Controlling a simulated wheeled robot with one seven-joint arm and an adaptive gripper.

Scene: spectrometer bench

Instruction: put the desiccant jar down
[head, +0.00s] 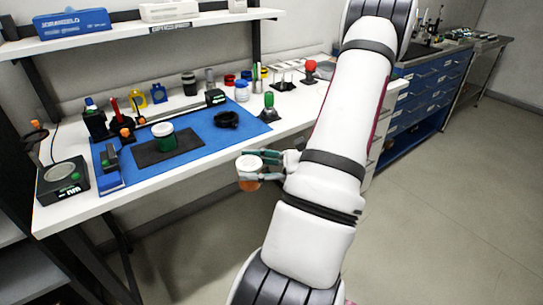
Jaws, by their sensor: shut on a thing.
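The desiccant jar (248,184), with a pale lid and orange contents, is in my gripper (256,167). The green fingers are shut on it from the right, one on either side. The jar looks upright and appears in front of the bench's front edge, with the floor behind its lower part. Part of the jar is hidden by the fingers. The white bench (205,176) with its blue mat (205,146) lies to the left and beyond.
A green jar with a white lid (165,140) stands on a dark pad (150,154). A black ring (227,119) and a green-topped item (268,105) stand nearby. A balance-like device (63,180) is at the left end. The mat's front right is clear.

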